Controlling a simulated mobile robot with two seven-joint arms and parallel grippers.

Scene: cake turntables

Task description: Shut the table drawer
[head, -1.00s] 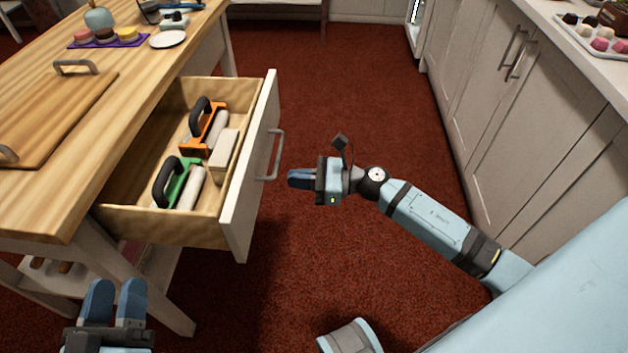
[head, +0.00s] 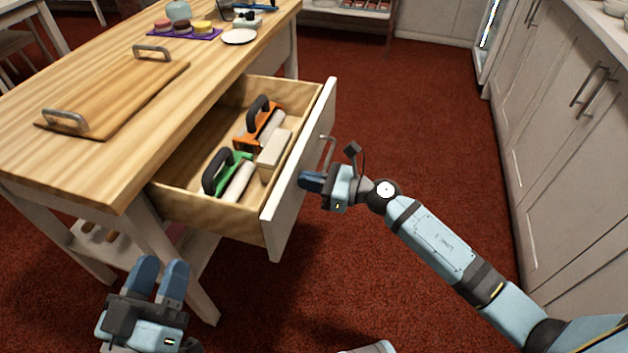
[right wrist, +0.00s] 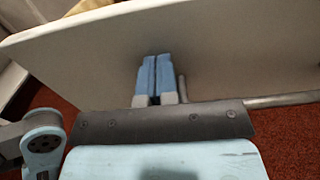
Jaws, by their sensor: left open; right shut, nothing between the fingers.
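The table drawer (head: 300,165) is pulled out of the wooden table (head: 120,130), its white front facing right. A grey bar handle (head: 327,152) is on that front. Inside the drawer lie an orange tool with a black handle (head: 262,122), a green one (head: 226,175) and a pale block (head: 274,156). My right gripper (head: 304,180) is shut and empty, its fingertips at the drawer front beside the handle. In the right wrist view its fingers (right wrist: 156,78) point at the white front; whether they touch cannot be told. My left gripper (head: 160,283) is open and empty, low in front of the table.
On the tabletop are a cutting board (head: 115,95) with two handles, a purple mat (head: 185,33) with small cakes and a white plate (head: 239,37). Cabinets (head: 570,130) line the right side. Red carpet (head: 430,120) between is clear.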

